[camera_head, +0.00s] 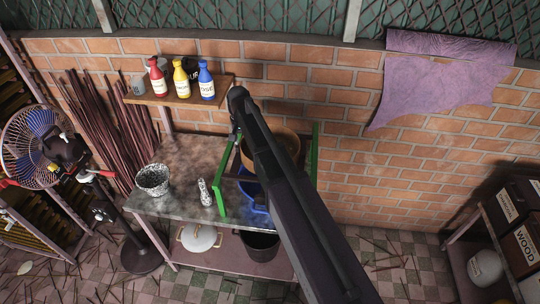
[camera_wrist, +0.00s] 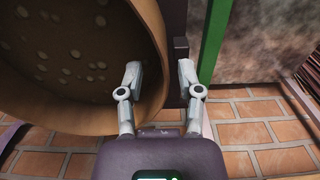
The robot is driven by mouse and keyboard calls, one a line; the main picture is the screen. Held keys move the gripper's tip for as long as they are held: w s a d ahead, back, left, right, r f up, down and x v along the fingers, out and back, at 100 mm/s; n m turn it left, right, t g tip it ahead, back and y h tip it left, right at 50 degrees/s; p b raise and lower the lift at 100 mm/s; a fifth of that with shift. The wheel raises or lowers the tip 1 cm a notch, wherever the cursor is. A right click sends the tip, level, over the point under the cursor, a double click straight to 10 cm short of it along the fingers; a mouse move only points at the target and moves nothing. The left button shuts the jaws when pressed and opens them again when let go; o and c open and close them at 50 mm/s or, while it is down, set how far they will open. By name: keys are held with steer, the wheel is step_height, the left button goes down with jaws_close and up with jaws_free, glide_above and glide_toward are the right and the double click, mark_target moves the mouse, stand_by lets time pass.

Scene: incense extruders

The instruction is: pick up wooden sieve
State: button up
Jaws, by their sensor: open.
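The wooden sieve (camera_head: 288,142), round and brown, is partly hidden behind my arm in the head view, by the green frame (camera_head: 222,178) at the table's back right. In the wrist view the sieve (camera_wrist: 70,50) is large at the left, its inner face dotted with pale spots. My gripper (camera_wrist: 160,72) is open, its left finger overlapping the sieve's rim in the picture. A dark upright bar (camera_wrist: 178,30) shows between and behind the fingertips; I cannot tell whether it belongs to the sieve or the frame. Contact is unclear. In the head view the fingers cannot be made out.
The grey table (camera_head: 175,205) carries a speckled pot (camera_head: 153,180) and a small speckled bottle (camera_head: 205,192). A blue object (camera_head: 252,196) is partly behind my arm. Red, yellow and blue bottles (camera_head: 181,82) stand on the shelf (camera_head: 150,99). A brick wall (camera_head: 340,110) closes the back.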

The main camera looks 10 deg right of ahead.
steer(key=shift+f, duration=0.5)
jaws_close()
stand_by(0.3)
